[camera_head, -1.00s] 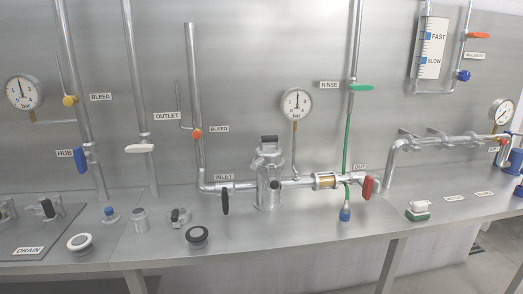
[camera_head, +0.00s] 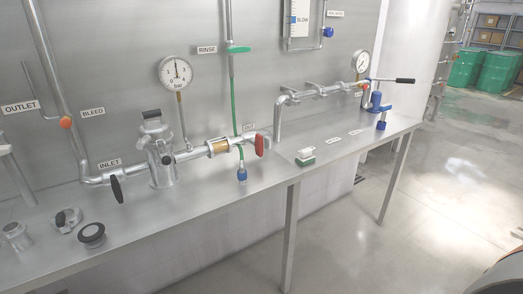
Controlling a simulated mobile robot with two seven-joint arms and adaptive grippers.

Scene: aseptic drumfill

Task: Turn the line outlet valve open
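The OUTLET label (camera_head: 20,107) is on the back panel at the left edge. Below it, the end of a pale lever (camera_head: 5,150) on a vertical pipe is cut off by the picture edge. A second label, OUT (camera_head: 249,127), is at the right end of the filter-housing line. Beside it, a red valve handle (camera_head: 262,145) hangs roughly upright, across the pipe. A black handle (camera_head: 116,190) hangs under the INLET label (camera_head: 109,165). Neither of my grippers shows in this view.
A steel filter housing (camera_head: 160,155), a gauge (camera_head: 175,73) and a green hose (camera_head: 236,105) stand near the OUT handle. Open floor (camera_head: 420,190) lies at the right; green drums (camera_head: 480,70) stand far back.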

